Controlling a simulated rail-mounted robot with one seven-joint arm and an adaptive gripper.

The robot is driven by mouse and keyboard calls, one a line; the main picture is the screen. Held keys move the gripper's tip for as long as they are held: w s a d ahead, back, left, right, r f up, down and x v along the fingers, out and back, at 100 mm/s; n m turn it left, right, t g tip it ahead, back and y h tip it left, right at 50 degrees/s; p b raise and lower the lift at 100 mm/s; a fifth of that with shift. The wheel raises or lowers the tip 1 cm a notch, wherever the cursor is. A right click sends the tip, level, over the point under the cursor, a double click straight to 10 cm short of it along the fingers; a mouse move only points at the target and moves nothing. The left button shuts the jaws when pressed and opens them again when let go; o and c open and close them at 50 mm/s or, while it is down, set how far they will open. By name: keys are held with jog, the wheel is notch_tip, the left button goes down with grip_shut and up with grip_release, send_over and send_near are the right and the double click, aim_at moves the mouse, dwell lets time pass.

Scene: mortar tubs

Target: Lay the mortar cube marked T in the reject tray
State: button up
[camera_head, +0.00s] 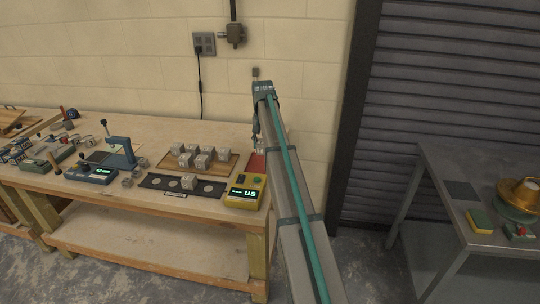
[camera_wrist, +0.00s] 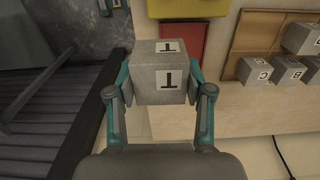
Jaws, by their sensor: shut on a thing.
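The mortar cube marked T (camera_wrist: 158,88) is grey, with a black T on two visible faces. My gripper (camera_wrist: 160,90) is shut on it, one finger on each side, in the wrist view. In the head view my gripper (camera_head: 258,143) is small and partly hidden by my arm, over the right end of the workbench. A flat red tray (camera_wrist: 194,42), the likely reject tray, lies behind and right of the cube in the wrist view, partly covered by it. The red tray also shows in the head view (camera_head: 257,164), partly hidden by my arm. The cube appears raised above the bench.
A wooden board (camera_wrist: 252,43) with several marked cubes lies beside the red tray. A yellow tester (camera_head: 244,192) stands in front of the tray. A dark mat (camera_head: 153,182) with round spots holds a cube. A metal table (camera_head: 440,185) stands apart at right.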

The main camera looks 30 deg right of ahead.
jog(key=w+d+f+p, duration=0.1)
jog(key=w+f, duration=0.2)
jog(key=w, duration=0.1)
jog(key=w+d+f+p, duration=0.1)
jog(key=w+f+p, duration=0.1)
jog(key=w+f, duration=0.1)
jog(key=w+d+f+p, duration=0.1)
jog(key=w+f+p, duration=0.1)
jog(key=w, duration=0.3)
jog(key=shift+w+d+f, duration=0.35)
jog(key=shift+f, duration=0.3)
notch_tip(320, 180, down, 3)
jog(key=shift+p, duration=1.15)
jog(key=shift+f, duration=0.2)
jog(key=shift+f, duration=0.15)
jog(key=o, duration=1.4)
notch_tip(320, 180, up, 12)
jog(key=b, duration=0.4)
jog(key=shift+r+b, duration=0.2)
jog(key=shift+b, duration=0.15)
